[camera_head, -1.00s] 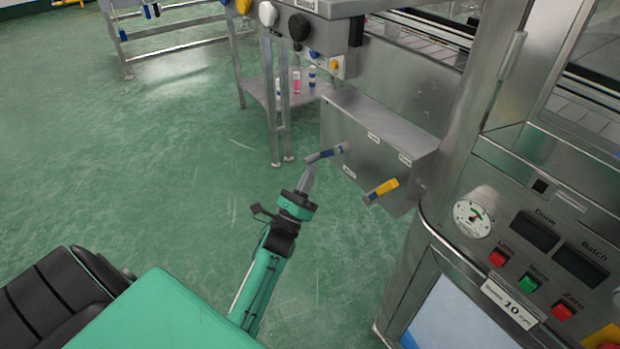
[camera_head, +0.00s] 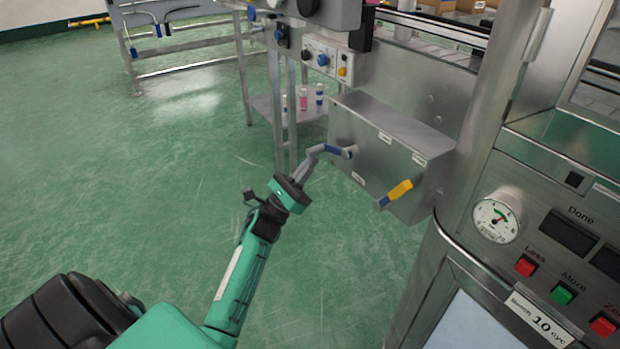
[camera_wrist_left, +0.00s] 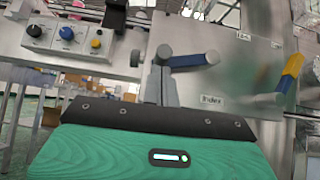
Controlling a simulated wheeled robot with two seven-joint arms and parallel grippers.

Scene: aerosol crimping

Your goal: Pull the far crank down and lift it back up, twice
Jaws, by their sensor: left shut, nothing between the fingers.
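The far crank (camera_head: 337,151) is on the side of a grey metal box, with a blue arm and a grey knob at its left end. Its arm lies close to level, pointing left from the hub. It also shows in the left wrist view (camera_wrist_left: 188,62), above the "Index" label. My left gripper (camera_head: 304,169) is shut and empty, its fingertips close under the grey knob. In the left wrist view the fingers (camera_wrist_left: 160,84) point up at the knob; contact is hard to tell. My right gripper is not in view.
A second crank with a yellow grip (camera_head: 400,190) sits nearer on the same box (camera_head: 395,145). A control panel with a gauge (camera_head: 495,221) stands at the right. A switch panel (camera_head: 325,58) is above the box. Green floor (camera_head: 150,190) is free at the left.

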